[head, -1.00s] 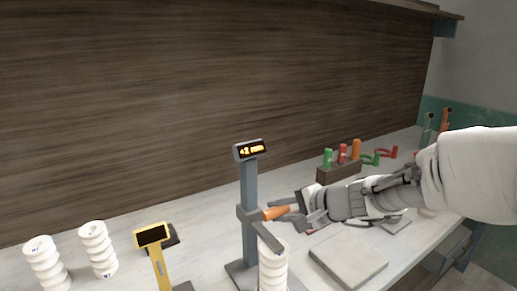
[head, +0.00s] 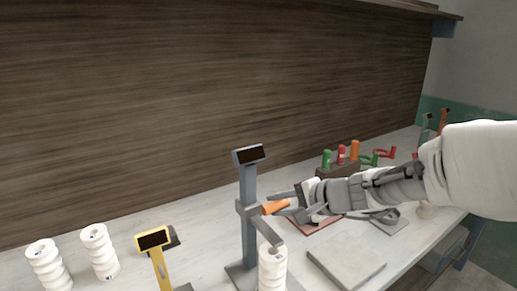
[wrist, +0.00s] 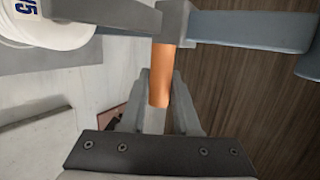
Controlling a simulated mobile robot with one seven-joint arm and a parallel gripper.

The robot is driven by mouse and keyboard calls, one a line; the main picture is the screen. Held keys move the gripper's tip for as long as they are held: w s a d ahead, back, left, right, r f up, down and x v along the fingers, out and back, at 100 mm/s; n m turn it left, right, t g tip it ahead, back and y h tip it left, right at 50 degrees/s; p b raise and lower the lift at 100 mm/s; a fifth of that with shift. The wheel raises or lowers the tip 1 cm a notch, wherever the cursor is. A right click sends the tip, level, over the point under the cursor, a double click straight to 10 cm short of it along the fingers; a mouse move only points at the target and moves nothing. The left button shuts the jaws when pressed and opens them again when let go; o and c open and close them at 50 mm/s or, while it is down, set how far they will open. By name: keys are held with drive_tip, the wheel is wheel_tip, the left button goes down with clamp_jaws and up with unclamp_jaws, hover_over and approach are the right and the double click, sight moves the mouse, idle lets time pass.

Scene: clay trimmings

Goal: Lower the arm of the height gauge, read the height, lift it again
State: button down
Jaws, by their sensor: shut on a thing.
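The height gauge (head: 249,190) is a blue-grey post with a small display (head: 249,154) on top; the display is dark. Its sliding arm (head: 263,229) reaches out over a white ribbed clay piece (head: 272,270); I cannot tell whether a gap lies between them. The slide has an orange handle (head: 275,207). My gripper (head: 287,203) is shut on this handle. In the wrist view, the orange handle (wrist: 160,80) lies between my fingers (wrist: 160,92), with the gauge arm (wrist: 105,13) above it and the white piece (wrist: 60,35) at the top left.
A yellow gauge (head: 155,245) with a dark display stands to the left, near two white ribbed pieces (head: 100,250). A grey slab (head: 345,262) lies at front right. A rack with coloured handles (head: 337,168) stands behind my gripper. The back wall is wooden.

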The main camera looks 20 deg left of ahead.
drive_tip(key=shift+r+p, duration=1.9)
drive_tip(key=shift+r, duration=1.4)
unclamp_jaws()
drive_tip(key=shift+f, duration=0.1)
drive_tip(key=p+v, duration=0.1)
drive_tip(key=v, duration=0.7)
drive_tip(key=shift+p, duration=0.35)
